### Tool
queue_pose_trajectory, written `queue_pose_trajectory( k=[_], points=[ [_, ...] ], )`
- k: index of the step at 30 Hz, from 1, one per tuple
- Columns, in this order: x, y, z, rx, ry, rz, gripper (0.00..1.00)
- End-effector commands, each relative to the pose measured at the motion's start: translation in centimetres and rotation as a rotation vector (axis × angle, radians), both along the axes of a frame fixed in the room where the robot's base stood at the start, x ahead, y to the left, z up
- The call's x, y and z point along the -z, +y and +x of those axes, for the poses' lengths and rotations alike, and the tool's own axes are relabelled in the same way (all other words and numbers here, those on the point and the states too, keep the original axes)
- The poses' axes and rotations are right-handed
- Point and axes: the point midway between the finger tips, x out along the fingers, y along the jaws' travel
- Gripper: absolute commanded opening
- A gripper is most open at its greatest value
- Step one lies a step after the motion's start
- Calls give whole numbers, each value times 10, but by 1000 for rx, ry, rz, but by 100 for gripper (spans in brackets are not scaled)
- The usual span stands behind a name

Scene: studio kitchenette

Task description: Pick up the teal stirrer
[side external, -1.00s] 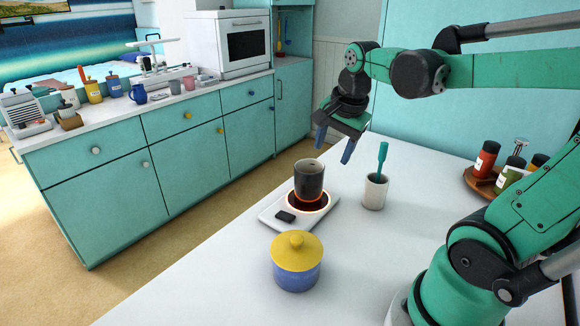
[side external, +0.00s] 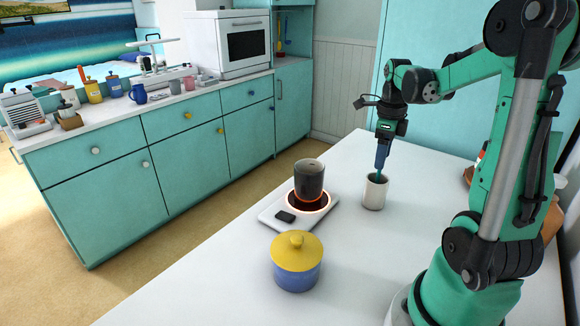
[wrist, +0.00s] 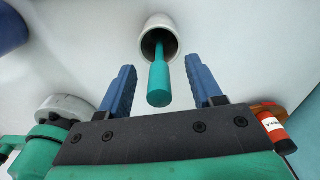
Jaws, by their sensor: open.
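The teal stirrer (wrist: 159,82) leans in a small white cup, its handle sticking up out of the opening. In the wrist view the handle lies between the two blue fingers of my gripper (wrist: 165,88), with a gap on each side. The white cup (side external: 375,194) stands upright on the white counter, and it also shows in the wrist view (wrist: 172,28). In the side view my gripper (side external: 382,163) points down just above the cup and hides most of the stirrer's handle. My gripper is open and holds nothing.
A dark mug (side external: 309,180) stands on a glowing white hot plate (side external: 270,217) left of the cup. A blue jar with a yellow lid (side external: 297,262) is nearer the camera.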

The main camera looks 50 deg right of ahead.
Motion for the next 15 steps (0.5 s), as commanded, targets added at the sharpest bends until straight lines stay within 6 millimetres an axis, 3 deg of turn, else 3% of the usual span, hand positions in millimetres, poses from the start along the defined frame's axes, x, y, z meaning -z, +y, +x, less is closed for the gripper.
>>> queue_pose_trajectory(
  k=[10,11,15],
  points=[
    [5,0,0,-2,0,-1,59],
    [5,0,0,-2,0,-1,53],
    [5,0,0,-2,0,-1,13]
  ],
)
